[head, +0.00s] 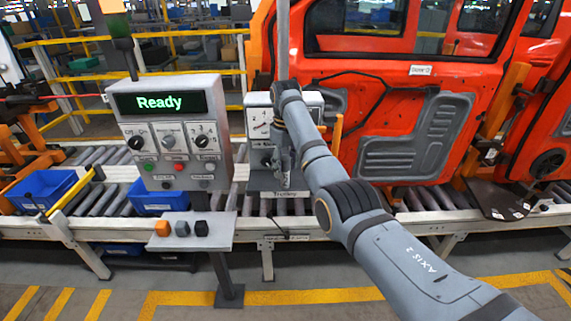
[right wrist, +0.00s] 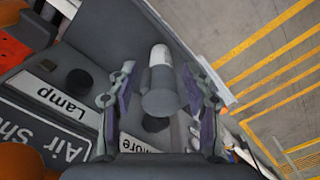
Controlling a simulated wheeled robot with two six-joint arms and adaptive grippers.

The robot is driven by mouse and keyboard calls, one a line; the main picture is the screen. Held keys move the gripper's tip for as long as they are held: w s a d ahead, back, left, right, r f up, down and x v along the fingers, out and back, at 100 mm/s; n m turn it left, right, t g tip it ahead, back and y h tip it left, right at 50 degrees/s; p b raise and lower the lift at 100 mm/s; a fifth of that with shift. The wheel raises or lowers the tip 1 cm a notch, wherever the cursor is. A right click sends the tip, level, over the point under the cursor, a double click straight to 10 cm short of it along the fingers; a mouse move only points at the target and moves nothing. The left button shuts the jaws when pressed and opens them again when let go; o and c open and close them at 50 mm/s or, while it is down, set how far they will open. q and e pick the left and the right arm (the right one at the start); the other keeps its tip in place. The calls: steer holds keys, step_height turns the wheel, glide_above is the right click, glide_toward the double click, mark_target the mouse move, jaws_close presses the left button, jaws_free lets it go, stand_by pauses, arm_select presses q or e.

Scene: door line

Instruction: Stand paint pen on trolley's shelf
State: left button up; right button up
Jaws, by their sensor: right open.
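The trolley (head: 257,182), a grey panel unit with a dial and a "Trolley" label, stands behind the conveyor front, partly hidden by my right arm. My right gripper (head: 284,178) points down in front of its panel. In the right wrist view the right gripper (right wrist: 160,110) is open, with a finger on each side of the paint pen (right wrist: 160,75). The pen has a grey body and a white end. Its near grey end lies between the fingers, with visible gaps beside it. Whether its far end touches the shelf cannot be told. My left gripper is not in view.
A "Ready" control box (head: 170,135) stands left of the trolley, with a small tray (head: 190,242) bearing coloured blocks. Blue bins (head: 42,190) sit on the roller conveyor (head: 100,200). An orange door (head: 400,120) hangs behind my right arm. Knobs and a "Lamp" label (right wrist: 62,98) lie near the gripper.

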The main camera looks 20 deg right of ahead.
steer(key=shift+r, duration=0.3)
steer(key=shift+r+b, duration=0.5)
steer(key=shift+b, duration=0.1)
step_height(320, 180, up, 10)
steer(key=shift+p, duration=0.45)
steer(key=shift+s+r, duration=0.1)
steer(key=shift+r, duration=0.35)
